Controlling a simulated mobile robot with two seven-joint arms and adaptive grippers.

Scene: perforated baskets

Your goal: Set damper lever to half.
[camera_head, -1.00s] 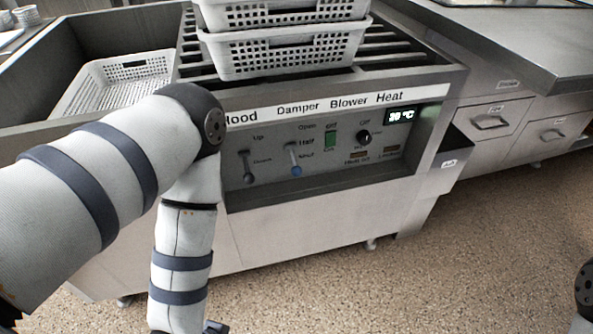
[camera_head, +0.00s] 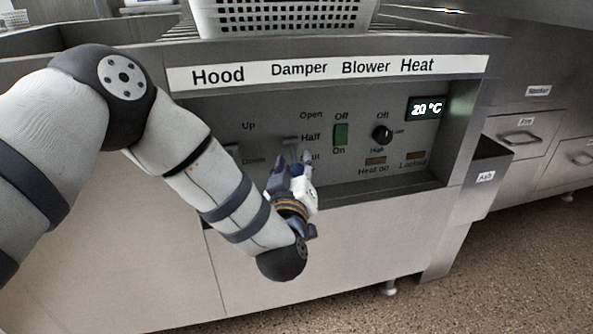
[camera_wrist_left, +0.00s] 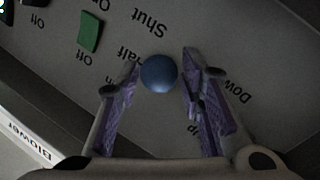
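The damper lever shows as a short grey shaft (camera_head: 291,142) under the Damper label in the head view, beside the Open, Half and Shut markings. Its lower end is hidden behind my left gripper (camera_head: 293,169) there. In the left wrist view the lever's round blue knob (camera_wrist_left: 158,74) sits between the two fingertips of my left gripper (camera_wrist_left: 163,72). The lever's exact setting is hard to tell. My right gripper is not in view.
The green blower switch (camera_head: 341,134) and black heat knob (camera_head: 382,134) are right of the damper lever. The hood lever is mostly hidden behind my left arm. A white perforated basket (camera_head: 285,17) stands on top. The ash box (camera_head: 480,178) juts out at right.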

